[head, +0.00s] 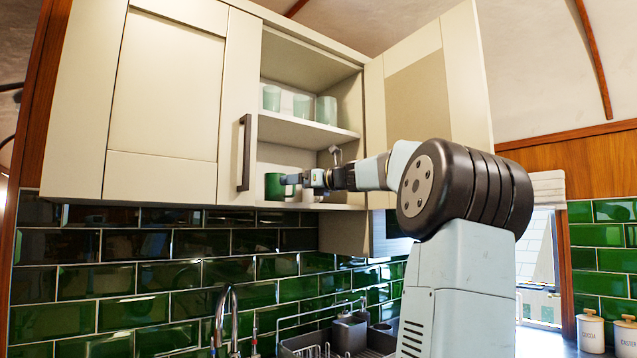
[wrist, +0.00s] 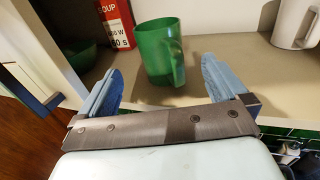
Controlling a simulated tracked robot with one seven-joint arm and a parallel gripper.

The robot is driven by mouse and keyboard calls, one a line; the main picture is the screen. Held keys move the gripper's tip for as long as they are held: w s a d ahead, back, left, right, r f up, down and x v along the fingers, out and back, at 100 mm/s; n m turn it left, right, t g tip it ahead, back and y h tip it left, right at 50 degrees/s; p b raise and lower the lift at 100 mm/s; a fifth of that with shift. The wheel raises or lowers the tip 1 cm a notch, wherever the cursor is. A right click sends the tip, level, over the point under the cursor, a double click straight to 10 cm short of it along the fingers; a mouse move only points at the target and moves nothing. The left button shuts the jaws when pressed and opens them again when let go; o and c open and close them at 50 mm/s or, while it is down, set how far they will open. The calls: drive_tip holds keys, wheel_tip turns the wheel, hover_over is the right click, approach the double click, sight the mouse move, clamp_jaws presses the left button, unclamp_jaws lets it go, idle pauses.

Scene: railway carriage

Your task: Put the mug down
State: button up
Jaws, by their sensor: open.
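A green mug (wrist: 157,52) stands upright on the cabinet's lower shelf (wrist: 225,62), with its handle toward my gripper. It also shows in the head view (head: 274,187), at the left of the open cabinet bay. My gripper (wrist: 160,88) is open, with one blue finger on each side in front of the mug. The fingers look apart from the mug's sides. In the head view my gripper (head: 300,180) reaches into the bay from the right, at mug height. Whether a finger touches the handle cannot be told.
A red and white soup carton (wrist: 116,22) stands behind left of the mug, with a green bowl (wrist: 82,54) further left. A white mug (wrist: 295,25) stands to the right. Glasses (head: 300,106) fill the upper shelf (head: 310,130). The open cabinet door (head: 425,90) is on the right.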

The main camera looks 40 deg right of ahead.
drive_tip(key=v, duration=0.7)
drive_tip(key=shift+w, duration=0.1)
drive_tip(key=shift+c, duration=0.5)
clamp_jaws()
idle(0.8)
idle(0.5)
drive_tip(key=shift+a, duration=0.1)
